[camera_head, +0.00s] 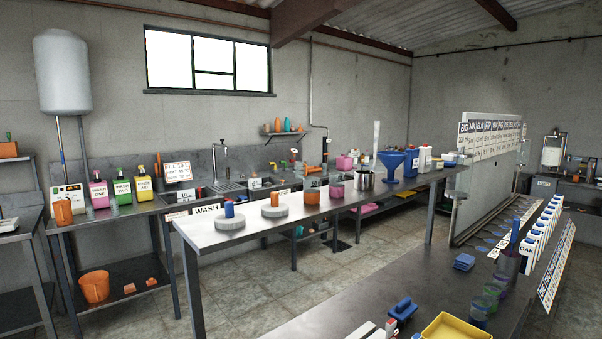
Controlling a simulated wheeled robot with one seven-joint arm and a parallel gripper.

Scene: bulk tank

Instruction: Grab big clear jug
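My gripper is not in view. I cannot tell for sure which of these, if any, is the big clear jug.
The middle table (215,240) carries weights and pots. Open tiled floor (270,295) lies between the benches.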

